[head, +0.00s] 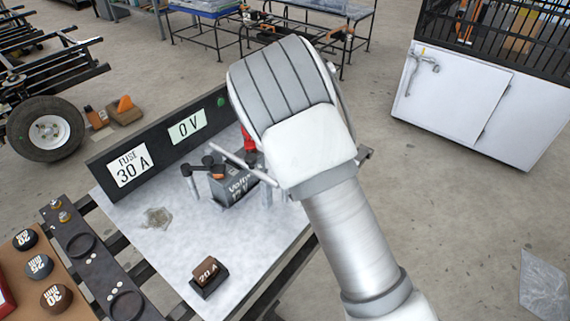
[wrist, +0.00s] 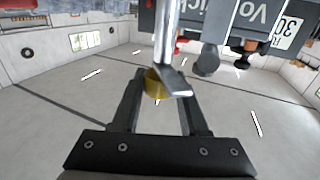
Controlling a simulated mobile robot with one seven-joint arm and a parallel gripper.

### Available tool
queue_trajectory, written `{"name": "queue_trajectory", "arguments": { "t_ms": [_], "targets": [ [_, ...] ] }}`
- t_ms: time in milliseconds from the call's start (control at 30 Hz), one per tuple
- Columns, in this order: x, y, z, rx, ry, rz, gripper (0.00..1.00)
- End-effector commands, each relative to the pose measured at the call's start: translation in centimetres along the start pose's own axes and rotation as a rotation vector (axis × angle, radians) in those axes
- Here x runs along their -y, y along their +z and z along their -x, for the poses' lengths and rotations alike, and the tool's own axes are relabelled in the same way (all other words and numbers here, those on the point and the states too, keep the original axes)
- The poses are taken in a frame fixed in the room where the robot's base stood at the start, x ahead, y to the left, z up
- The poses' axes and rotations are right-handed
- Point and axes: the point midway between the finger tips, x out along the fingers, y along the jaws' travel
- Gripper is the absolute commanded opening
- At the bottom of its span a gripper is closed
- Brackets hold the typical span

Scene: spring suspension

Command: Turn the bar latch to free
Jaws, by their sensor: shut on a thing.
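The bar latch (head: 243,166) is a pale metal bar lying slantwise over the grey battery (head: 226,192) on the bench. Its right end runs behind my arm in the head view. In the wrist view the bar latch (wrist: 168,35) comes in from the top as a silver bar with a bent end, beside a brass-coloured piece (wrist: 154,85). My gripper (wrist: 162,78) is shut on the latch's end, with the fingers either side of it. The head view hides the fingers behind my arm. The battery (wrist: 232,18) appears upside down in the wrist view.
The fuse and voltage panel (head: 128,167) stands behind the battery and reads 30 A and 0 V. A brown 20 A fuse (head: 207,272) sits at the bench front. A white cabinet (head: 450,95) stands apart at right.

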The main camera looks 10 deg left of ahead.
Motion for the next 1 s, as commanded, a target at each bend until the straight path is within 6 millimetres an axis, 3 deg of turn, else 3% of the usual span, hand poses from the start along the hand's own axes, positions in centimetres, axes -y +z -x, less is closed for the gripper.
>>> {"name": "queue_trajectory", "arguments": {
  "t_ms": [600, 1000],
  "targets": [
    [-0.31, -0.05, -0.06, -0.003, -0.454, 0.005, 0.00],
    [-0.08, -0.08, -0.09, -0.002, -0.615, 0.003, 0.00]
  ]
}}
